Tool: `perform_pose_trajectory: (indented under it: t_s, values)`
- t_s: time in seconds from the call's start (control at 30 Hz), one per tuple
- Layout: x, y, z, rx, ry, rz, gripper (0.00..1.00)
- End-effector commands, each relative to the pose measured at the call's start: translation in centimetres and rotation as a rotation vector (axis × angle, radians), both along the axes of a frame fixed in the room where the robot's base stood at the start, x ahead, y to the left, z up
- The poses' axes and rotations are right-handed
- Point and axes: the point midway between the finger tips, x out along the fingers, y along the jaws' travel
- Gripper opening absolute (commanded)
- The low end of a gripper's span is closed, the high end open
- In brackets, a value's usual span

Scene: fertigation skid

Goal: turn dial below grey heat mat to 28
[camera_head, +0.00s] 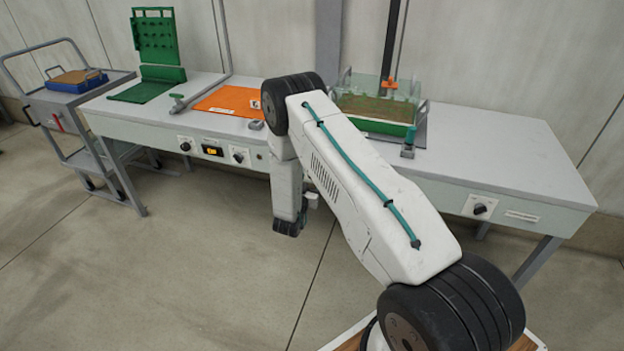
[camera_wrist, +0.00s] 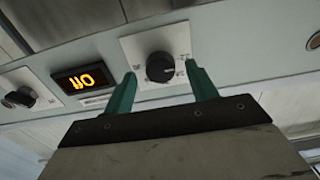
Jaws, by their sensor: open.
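My gripper (camera_wrist: 160,70) is open and empty in the wrist view. Its teal fingers stand on either side of a black dial (camera_wrist: 161,67) on a white plate; no contact shows. In the head view this appears to be the dial (camera_head: 240,155) right of the display, below the orange mat (camera_head: 232,101). A grey flat mat (camera_head: 422,128) shows partly from under the green tray on the right. Another dial (camera_head: 479,208) sits on the bench front farther right. The dial markings are too small to read.
An orange-lit display (camera_wrist: 85,82) sits left of the faced dial, with another dial (camera_wrist: 18,100) beyond it. The green tray (camera_head: 372,124) has clear walls. A cart (camera_head: 82,105) stands far left. The floor before the bench is clear.

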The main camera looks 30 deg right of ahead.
Motion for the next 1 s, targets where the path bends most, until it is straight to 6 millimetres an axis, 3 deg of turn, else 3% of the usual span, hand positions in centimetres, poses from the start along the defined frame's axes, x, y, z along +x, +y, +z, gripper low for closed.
perform_pose_trajectory:
  t_s: [0.2, 0.47, 0.5, 0.67, 1.0]
  values:
    - [1.2, -1.6, 0.0, 0.001, 0.001, 0.0, 0.57]
    - [1.4, -1.8, 0.0, 0.001, 0.001, 0.001, 0.57]
    - [1.4, -1.8, 0.0, 0.002, 0.001, 0.001, 0.54]
    - [1.4, -1.8, 0.0, 0.002, 0.001, 0.001, 0.12]
    - [1.4, -1.7, 0.0, 0.021, -0.024, 0.001, 0.13]
